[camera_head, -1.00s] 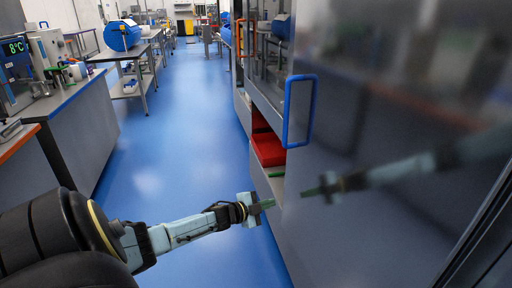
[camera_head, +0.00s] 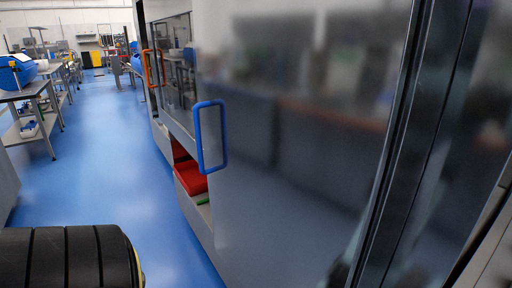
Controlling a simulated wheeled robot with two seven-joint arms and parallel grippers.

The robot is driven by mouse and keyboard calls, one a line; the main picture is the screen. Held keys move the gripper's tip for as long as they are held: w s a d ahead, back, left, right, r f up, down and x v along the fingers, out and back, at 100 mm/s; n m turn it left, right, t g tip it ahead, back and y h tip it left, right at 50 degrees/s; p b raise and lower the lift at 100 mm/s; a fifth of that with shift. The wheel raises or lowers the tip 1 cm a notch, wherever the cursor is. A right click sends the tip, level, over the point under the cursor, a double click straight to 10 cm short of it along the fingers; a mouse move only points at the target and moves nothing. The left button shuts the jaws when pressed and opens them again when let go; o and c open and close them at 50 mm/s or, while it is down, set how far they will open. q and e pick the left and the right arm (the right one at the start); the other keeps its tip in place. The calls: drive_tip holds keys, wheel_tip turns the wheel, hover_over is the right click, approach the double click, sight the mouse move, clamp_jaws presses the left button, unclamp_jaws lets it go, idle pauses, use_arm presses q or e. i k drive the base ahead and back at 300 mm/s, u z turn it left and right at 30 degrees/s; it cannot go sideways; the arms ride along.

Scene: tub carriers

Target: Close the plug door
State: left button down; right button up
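A large, shiny grey door panel (camera_head: 290,215) fills the middle and right of the head view; I take it to be the plug door. A blue loop handle (camera_head: 210,137) stands at its left edge. Beyond that edge a gap shows a red bin (camera_head: 189,178) inside the cabinet. A dark vertical frame (camera_head: 415,130) runs along the panel's right side. Whether the panel is seated in its frame I cannot tell. Neither gripper is in view. Only a black, ribbed part of my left arm shows at the bottom left.
A glazed cabinet section with an orange handle (camera_head: 149,68) stands farther along the same side. The blue floor aisle (camera_head: 105,150) to the left is clear. A metal table (camera_head: 35,95) with a blue drum (camera_head: 15,70) stands at the far left.

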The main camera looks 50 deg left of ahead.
sight(299, 105)
drive_tip(key=z, duration=1)
drive_tip(key=k, duration=0.9)
drive_tip(key=u, duration=1.7)
drive_tip(key=i, duration=0.5)
drive_tip(key=z, duration=0.05)
